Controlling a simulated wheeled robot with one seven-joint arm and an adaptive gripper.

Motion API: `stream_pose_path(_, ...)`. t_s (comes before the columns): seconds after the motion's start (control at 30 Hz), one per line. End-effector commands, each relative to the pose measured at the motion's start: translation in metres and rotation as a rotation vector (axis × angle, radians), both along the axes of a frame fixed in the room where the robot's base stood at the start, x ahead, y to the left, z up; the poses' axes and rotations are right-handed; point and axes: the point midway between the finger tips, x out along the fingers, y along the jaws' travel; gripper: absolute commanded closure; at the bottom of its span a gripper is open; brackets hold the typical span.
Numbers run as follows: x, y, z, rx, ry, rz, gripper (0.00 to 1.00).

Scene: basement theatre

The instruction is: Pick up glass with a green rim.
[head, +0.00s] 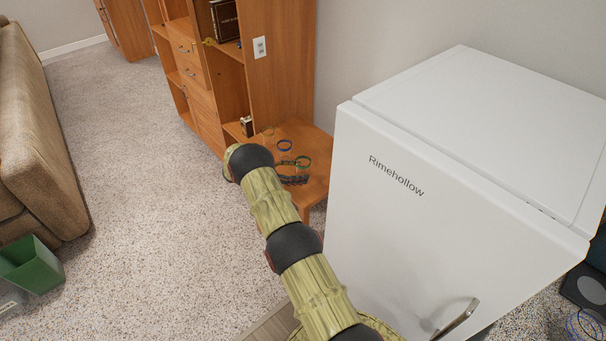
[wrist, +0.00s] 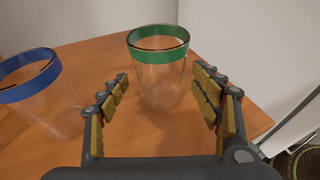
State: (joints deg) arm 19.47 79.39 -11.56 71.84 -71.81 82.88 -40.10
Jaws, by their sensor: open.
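The clear glass with a green rim (wrist: 160,82) stands upright on the wooden table in the wrist view, ahead of and roughly between my fingers. Its green rim also shows small in the head view (head: 303,161). My gripper (wrist: 162,92) is open and empty, one finger row at the left and one at the right of the glass.
A glass with a blue rim (wrist: 45,92) stands close on the left. The wooden table (head: 316,187) adjoins a wooden cabinet (head: 283,65). A white fridge (head: 400,210) stands right of the table. A sofa (head: 35,130) and green bin (head: 32,265) are far left; carpet between is clear.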

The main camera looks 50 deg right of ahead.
Motion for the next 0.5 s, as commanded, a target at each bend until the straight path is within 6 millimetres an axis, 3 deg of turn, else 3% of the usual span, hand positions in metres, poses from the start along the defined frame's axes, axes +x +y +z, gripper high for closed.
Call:
stream_pose_path(0.17,-0.010,-0.017,-0.007,0.001,0.000,-0.001,0.35)
stream_pose_path(0.37,-0.010,-0.017,-0.006,0.000,-0.002,0.001,0.35)
stream_pose_path(0.5,-0.010,-0.017,-0.006,0.000,-0.001,0.000,0.43)
